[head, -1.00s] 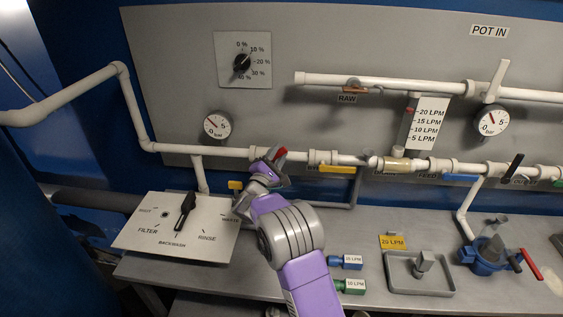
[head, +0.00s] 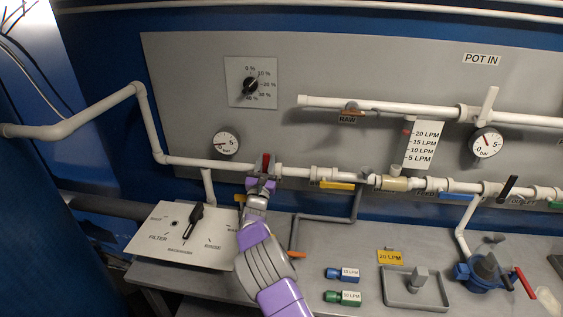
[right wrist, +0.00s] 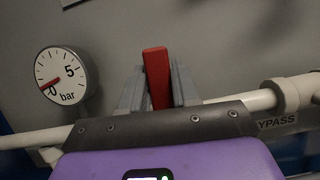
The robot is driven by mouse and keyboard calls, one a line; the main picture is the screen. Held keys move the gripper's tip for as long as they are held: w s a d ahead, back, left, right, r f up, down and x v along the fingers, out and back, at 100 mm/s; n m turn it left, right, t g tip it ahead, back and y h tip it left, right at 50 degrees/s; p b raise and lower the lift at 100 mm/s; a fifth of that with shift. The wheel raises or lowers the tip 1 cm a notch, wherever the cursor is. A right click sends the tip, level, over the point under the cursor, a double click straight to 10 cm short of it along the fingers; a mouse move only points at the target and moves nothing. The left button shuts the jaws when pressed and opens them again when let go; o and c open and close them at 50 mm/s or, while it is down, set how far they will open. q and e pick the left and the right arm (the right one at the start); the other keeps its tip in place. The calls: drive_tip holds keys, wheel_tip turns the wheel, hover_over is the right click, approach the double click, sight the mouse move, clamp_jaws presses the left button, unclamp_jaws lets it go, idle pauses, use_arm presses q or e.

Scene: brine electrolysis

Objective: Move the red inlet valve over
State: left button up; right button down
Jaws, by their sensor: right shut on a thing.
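The red inlet valve handle (head: 266,160) stands about upright on the white lower pipe, right of the left pressure gauge. My right gripper (head: 262,181) reaches up to it from below and is shut on it. In the right wrist view the red handle (right wrist: 156,78) sits between the two grey fingers (right wrist: 158,98). Its lower end and the valve body are hidden by my gripper. My left gripper is not in view.
A pressure gauge (head: 226,144) is left of the handle; in the right wrist view its needle (right wrist: 62,83) is near 0. A selector plate (head: 170,228) lies at lower left. A yellow lever (head: 338,185) is on the pipe to the right. A blue pump (head: 478,275) stands at right.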

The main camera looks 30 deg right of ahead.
drive_tip(key=shift+w+a+n+t+y, duration=0.15)
drive_tip(key=shift+a+n+t+y, duration=0.15)
drive_tip(key=shift+n, duration=0.4)
drive_tip(key=c, duration=0.9)
unclamp_jaws()
drive_tip(key=v, duration=0.7)
drive_tip(key=shift+s+a, duration=0.1)
drive_tip(key=shift+s, duration=0.15)
